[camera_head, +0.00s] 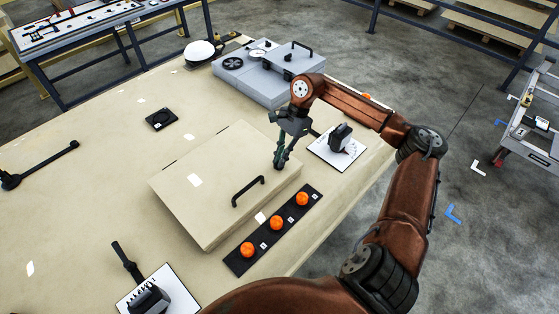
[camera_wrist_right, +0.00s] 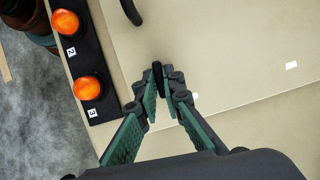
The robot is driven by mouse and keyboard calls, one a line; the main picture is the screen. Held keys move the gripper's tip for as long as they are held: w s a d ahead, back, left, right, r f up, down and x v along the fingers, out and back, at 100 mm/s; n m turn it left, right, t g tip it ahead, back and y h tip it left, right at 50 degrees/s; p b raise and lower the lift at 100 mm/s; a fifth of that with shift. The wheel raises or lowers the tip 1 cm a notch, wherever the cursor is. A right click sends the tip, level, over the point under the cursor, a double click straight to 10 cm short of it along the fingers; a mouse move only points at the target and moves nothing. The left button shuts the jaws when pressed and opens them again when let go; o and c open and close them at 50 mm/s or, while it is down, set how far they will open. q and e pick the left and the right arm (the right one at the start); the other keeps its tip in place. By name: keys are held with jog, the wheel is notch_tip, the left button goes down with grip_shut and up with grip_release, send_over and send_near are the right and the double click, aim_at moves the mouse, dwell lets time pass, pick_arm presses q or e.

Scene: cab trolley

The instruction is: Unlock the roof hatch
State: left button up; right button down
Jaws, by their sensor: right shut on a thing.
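The roof hatch (camera_head: 210,175) is a beige raised panel on the beige top, lying closed. It also shows in the right wrist view (camera_wrist_right: 225,45). A black bar handle (camera_head: 248,190) is fixed near its front edge, and its end shows in the wrist view (camera_wrist_right: 132,12). My right gripper (camera_head: 280,163) is over the hatch's right corner, pointing down. In the wrist view its fingers (camera_wrist_right: 160,88) are closed on a small dark upright latch (camera_wrist_right: 156,70) at the hatch. The fingers hide most of the latch, so its turn cannot be told. My left gripper is not in view.
A black strip (camera_head: 235,262) with orange buttons (camera_head: 276,223) lies along the hatch's front. White plates with black knobs stand right (camera_head: 341,138) and in front (camera_head: 148,300). A grey box (camera_head: 268,80) with a handle and a white helmet (camera_head: 200,51) are behind.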

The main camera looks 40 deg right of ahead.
jog(key=shift+n, duration=0.5)
jog(key=c, duration=2.1)
grip_release()
jog(key=v, duration=1.2)
jog(key=shift+w+r, duration=0.1)
jog(key=shift+w, duration=0.2)
